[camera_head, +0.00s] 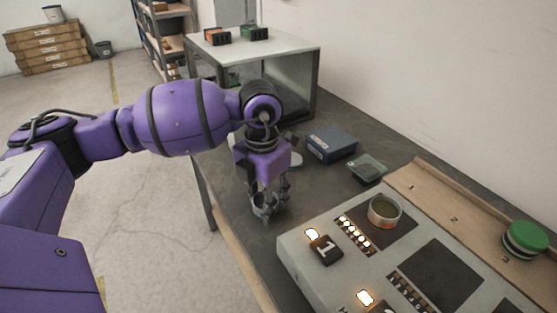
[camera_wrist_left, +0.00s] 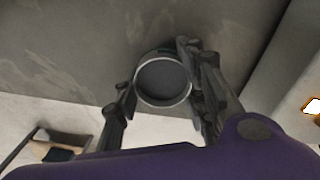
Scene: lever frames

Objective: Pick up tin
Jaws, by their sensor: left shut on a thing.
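A small round tin (camera_head: 263,205) with a pale rim and dark inside is between the fingers of my left gripper (camera_head: 269,200), near the left edge of the grey table (camera_head: 222,178). In the left wrist view the tin (camera_wrist_left: 163,80) shows from above, with a finger of the left gripper (camera_wrist_left: 160,95) on each side. The left gripper is shut on it. I cannot tell whether the tin touches the table. A second open tin (camera_head: 384,211) stands on the grey panel. My right gripper is not in view.
The grey panel (camera_head: 300,262) with lit lamps and numbered blocks stands right of the gripper. A blue box (camera_head: 332,143) and a small green-topped clear box (camera_head: 367,169) lie behind it. A green-lidded round container (camera_head: 525,238) is at far right. A glass-sided cabinet (camera_head: 285,83) stands at the back.

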